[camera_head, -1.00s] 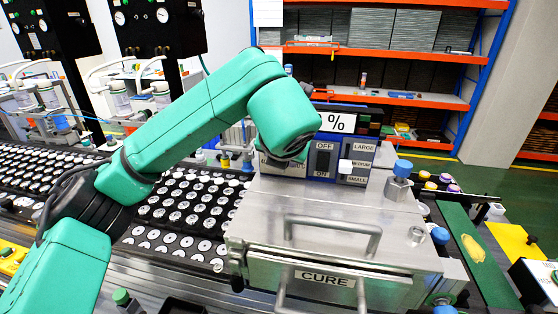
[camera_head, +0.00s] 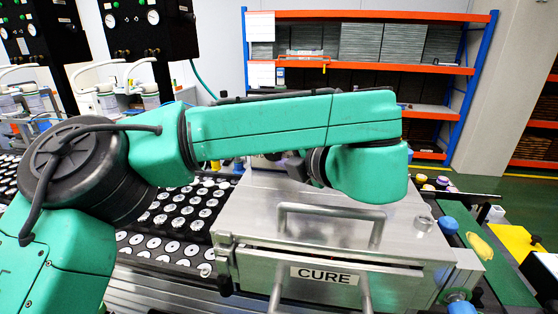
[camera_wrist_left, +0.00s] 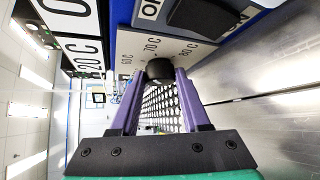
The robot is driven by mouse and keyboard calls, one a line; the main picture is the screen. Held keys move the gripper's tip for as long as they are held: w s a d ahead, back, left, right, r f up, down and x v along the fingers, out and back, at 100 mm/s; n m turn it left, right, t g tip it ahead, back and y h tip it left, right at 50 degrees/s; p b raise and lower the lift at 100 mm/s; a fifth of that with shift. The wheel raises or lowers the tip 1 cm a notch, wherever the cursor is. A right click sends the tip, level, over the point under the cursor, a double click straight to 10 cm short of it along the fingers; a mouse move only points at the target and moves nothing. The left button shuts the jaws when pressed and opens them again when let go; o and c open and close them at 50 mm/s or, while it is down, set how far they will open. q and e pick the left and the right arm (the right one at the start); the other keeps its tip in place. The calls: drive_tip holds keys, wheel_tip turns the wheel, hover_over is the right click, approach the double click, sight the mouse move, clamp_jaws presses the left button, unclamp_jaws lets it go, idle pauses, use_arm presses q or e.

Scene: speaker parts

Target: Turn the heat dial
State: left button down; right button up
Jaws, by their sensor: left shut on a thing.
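The heat dial (camera_wrist_left: 160,69) is a small black knob on a panel with temperature labels (camera_wrist_left: 152,44) such as 60 C and 70 C in the left wrist view. My left gripper (camera_wrist_left: 160,78) has its purple fingers closed on the sides of the dial. In the head view my left arm reaches across the curing machine (camera_head: 330,273) and hides the dial and most of the control panel. The dial's pointer is not clear. My right gripper is not in view.
The machine's lid has a metal handle (camera_head: 331,222) in front. Trays of round parts (camera_head: 185,222) lie to the left. An orange and blue shelf (camera_head: 365,70) stands behind. A switch (camera_wrist_left: 200,15) sits beside the dial.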

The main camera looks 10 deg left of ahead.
use_arm(q)
drive_tip(key=shift+f+m+t+y+b, duration=0.35)
drive_tip(key=shift+m+y+b, duration=0.35)
drive_tip(key=shift+b, duration=0.2)
drive_tip(key=shift+d, duration=0.1)
drive_tip(key=c, duration=0.7)
unclamp_jaws()
drive_tip(key=shift+o, duration=0.2)
drive_tip(key=shift+r, duration=0.1)
